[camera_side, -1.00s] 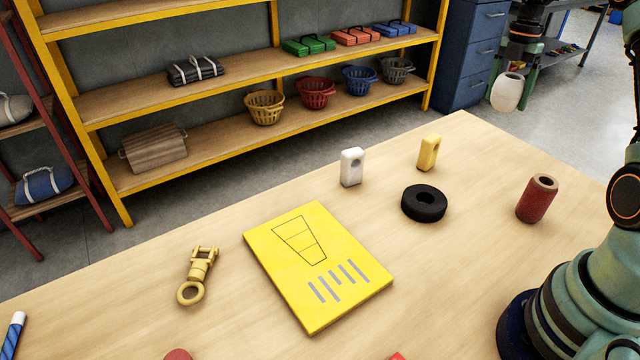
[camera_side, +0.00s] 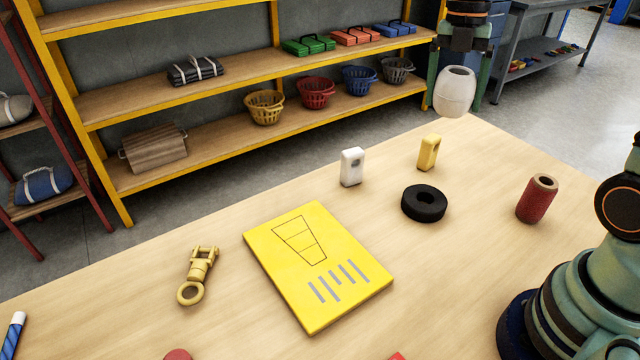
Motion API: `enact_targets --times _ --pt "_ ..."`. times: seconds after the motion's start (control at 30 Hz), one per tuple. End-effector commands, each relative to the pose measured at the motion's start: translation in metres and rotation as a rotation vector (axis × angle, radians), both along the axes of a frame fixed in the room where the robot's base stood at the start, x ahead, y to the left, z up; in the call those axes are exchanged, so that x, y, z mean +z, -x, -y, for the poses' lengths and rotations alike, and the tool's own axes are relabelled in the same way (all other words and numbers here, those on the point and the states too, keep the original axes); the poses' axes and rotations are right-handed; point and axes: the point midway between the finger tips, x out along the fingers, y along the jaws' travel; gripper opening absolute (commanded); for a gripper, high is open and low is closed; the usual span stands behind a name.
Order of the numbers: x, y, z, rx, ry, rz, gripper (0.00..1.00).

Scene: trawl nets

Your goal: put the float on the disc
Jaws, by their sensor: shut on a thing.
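My gripper (camera_side: 456,98) is at the top right, shut on the white float (camera_side: 455,90), a barrel shape with a hole in its top. The float hangs upright in the air near the table's far corner, with a finger on each side of it. Nothing lies on the disc.
White (camera_side: 352,167) and yellow (camera_side: 428,153) holed blocks stand behind the disc. A red cylinder (camera_side: 536,200) stands to its right. A yellow book (camera_side: 318,265) and a brass shackle (camera_side: 197,275) lie to the left. Bare wood (camera_side: 450,270) is clear in front of the disc.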

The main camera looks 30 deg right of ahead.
Motion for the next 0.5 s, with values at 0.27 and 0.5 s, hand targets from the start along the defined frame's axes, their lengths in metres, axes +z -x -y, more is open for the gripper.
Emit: enact_targets --times 0.27,0.5 --pt "-0.027 0.008 -0.014 0.032 -0.001 -0.006 0.31" --pt "-0.086 0.008 -0.013 0.031 -0.001 -0.008 0.31"
